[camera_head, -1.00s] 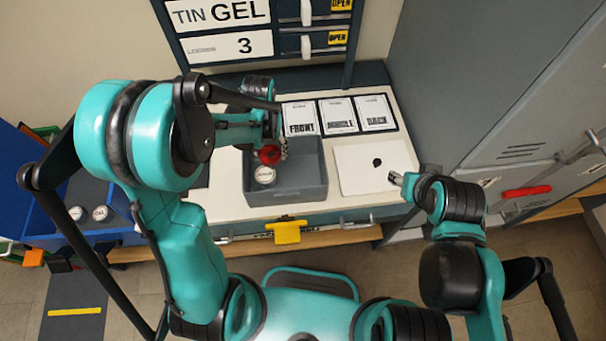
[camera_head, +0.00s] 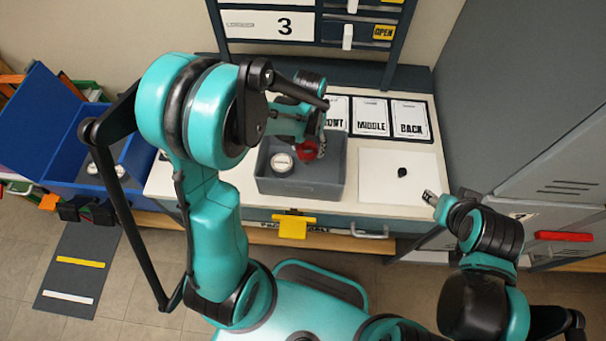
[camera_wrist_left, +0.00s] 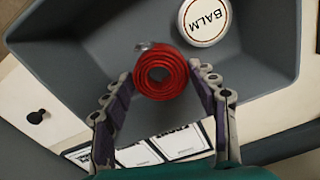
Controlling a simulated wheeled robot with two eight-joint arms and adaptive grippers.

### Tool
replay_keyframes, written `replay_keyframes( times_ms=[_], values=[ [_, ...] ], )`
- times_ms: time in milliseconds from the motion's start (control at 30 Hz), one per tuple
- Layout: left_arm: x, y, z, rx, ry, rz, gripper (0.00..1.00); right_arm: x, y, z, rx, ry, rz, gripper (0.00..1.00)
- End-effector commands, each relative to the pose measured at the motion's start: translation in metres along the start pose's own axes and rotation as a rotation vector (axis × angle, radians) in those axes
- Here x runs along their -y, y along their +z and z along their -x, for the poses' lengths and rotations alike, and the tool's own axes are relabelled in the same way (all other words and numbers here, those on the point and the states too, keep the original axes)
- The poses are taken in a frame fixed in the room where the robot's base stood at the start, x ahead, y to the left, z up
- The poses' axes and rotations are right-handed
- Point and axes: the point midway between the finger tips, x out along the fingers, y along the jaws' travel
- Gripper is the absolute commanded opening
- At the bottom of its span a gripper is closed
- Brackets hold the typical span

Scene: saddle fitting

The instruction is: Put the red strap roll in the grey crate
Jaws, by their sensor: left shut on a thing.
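The red strap roll (camera_head: 306,150) is held between the fingers of my left gripper (camera_head: 314,144), above the grey crate (camera_head: 300,190) on the table. In the left wrist view the roll (camera_wrist_left: 161,77) shows its spiral end, with a finger on each side, and the crate's inner floor and walls (camera_wrist_left: 85,45) lie behind it. The gap between roll and crate floor cannot be judged exactly. My right gripper (camera_head: 430,198) is at the right front of the table, clear of the crate; its fingers are too small to read.
A round white BALM tin (camera_head: 282,162) lies in the crate and shows in the left wrist view (camera_wrist_left: 205,20). A white sheet with a black piece (camera_head: 402,172) lies right of the crate. FRONT, MIDDLE and BACK cards (camera_head: 370,118) lie behind. A blue bin (camera_head: 62,150) stands left.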

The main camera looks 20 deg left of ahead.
Motion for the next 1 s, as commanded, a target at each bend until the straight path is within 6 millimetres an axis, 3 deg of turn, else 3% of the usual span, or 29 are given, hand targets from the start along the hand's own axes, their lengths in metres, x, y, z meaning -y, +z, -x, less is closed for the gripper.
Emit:
replay_keyframes(
  times_ms=[33, 167, 467, 1000],
  values=[
    [0.0, 0.0, -0.013, 0.0, 0.0, 0.0, 0.25, 0.0, 0.007, -0.01, 0.0, 0.0, 0.0, 0.45],
    [0.0, 0.0, -0.031, 0.0, 0.0, 0.001, 0.25, 0.0, 0.018, -0.026, 0.0, 0.0, 0.0, 0.45],
    [-0.012, 0.0, 0.008, 0.001, 0.0, 0.437, 0.25, 0.0, 0.009, -0.013, 0.0, 0.0, 0.0, 0.45],
    [-0.042, 0.009, 0.086, 0.002, -0.001, 1.562, 0.25, 0.0, -0.002, 0.003, 0.0, 0.0, 0.0, 0.45]
  ],
)
